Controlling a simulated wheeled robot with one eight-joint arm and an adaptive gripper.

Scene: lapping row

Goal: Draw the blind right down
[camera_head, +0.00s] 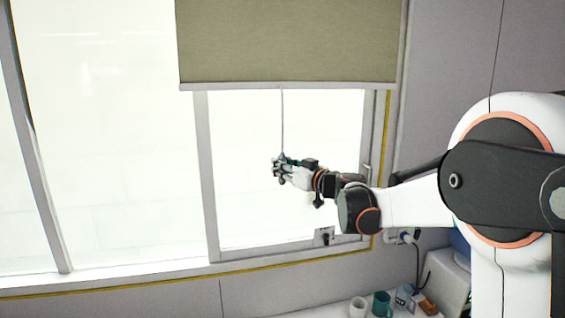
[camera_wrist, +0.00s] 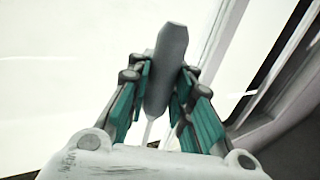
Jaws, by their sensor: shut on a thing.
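The blind (camera_head: 288,40) is an olive-beige sheet with a pale bottom bar (camera_head: 288,86). It covers the upper part of the right window, and the glass below the bar is bare. A thin cord (camera_head: 282,122) hangs from the middle of the bar down to my gripper (camera_head: 281,168). In the wrist view, a grey tapered pull (camera_wrist: 167,70) stands between the teal finger pads of my gripper (camera_wrist: 163,95), which is shut on it. A thin pale cord also shows there beside the pull's lower end. My gripper is in front of the glass, well below the bar.
The sill (camera_head: 170,275) runs below. A counter at the lower right holds a white mug (camera_head: 358,307), a teal mug (camera_head: 382,304) and other small items. A plug with a cable (camera_head: 408,237) is on the wall.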

